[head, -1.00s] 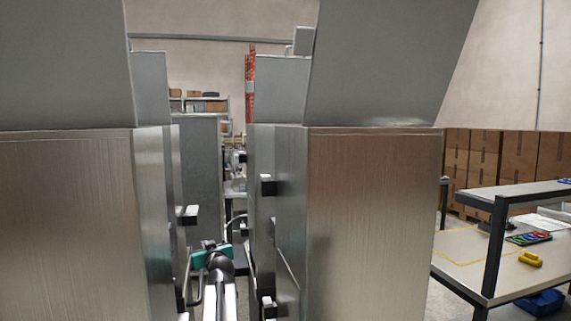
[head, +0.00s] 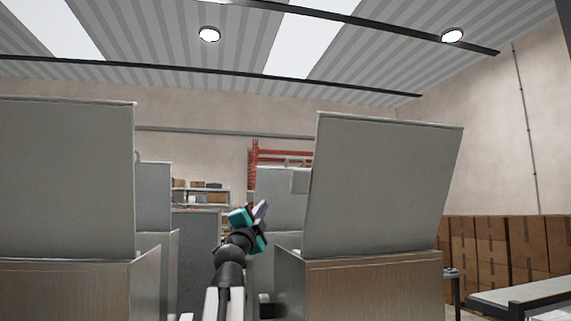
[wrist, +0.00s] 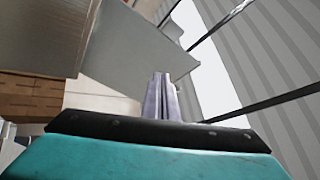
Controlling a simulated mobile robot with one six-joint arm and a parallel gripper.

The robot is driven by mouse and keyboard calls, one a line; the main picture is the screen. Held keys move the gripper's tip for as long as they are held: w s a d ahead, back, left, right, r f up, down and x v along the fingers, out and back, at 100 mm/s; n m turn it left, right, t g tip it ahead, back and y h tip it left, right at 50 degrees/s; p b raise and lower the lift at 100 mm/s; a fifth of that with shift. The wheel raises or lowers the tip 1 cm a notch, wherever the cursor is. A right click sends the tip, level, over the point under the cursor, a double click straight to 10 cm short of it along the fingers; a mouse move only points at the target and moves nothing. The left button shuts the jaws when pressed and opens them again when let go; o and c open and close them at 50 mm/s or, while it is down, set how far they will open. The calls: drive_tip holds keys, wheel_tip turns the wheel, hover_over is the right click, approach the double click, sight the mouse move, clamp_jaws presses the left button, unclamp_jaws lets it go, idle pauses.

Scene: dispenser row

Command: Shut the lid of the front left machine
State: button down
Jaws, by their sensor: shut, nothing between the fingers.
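The front left machine (head: 85,290) is a grey metal cabinet at the left of the head view. Its lid (head: 65,180) stands open, nearly upright, above the body. My gripper (head: 261,210) is shut and empty. It is raised over the gap between the two front machines, right of the left lid and apart from it in the picture. In the wrist view the closed fingers (wrist: 161,98) point past a grey panel (wrist: 130,45), which looks like the right machine's lid. The left lid cannot be made out in the wrist view.
The front right machine (head: 375,285) also has its lid (head: 385,185) standing open, leaning right. More grey machines (head: 153,200) stand behind, on both sides of the narrow gap. Stacked cardboard boxes (head: 500,245) and a table (head: 525,295) are at the right. The air above the lids is free.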

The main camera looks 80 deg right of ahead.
drive_tip(key=s+a+r+m+g+y+p, duration=0.1)
drive_tip(key=s+a+r+m+g+y, duration=0.1)
drive_tip(key=s+a+r+m, duration=0.3)
wheel_tip(320, 180, up, 5)
drive_tip(key=s+m+g, duration=0.1)
drive_tip(key=m, duration=0.1)
drive_tip(key=shift+s+a+m+y, duration=0.15)
drive_tip(key=shift+s+m+y, duration=0.15)
drive_tip(key=shift+s, duration=0.05)
drive_tip(key=shift+f, duration=0.1)
drive_tip(key=p, duration=0.3)
approach(287, 165)
drive_tip(key=s+d+r, duration=0.1)
drive_tip(key=s+d, duration=0.2)
drive_tip(key=s, duration=0.1)
drive_tip(key=shift+w+d+r+p, duration=0.4)
drive_tip(key=shift+w+d+r, duration=0.25)
drive_tip(key=shift+d, duration=0.2)
drive_tip(key=shift+w+d, duration=0.35)
drive_tip(key=shift+d, duration=0.05)
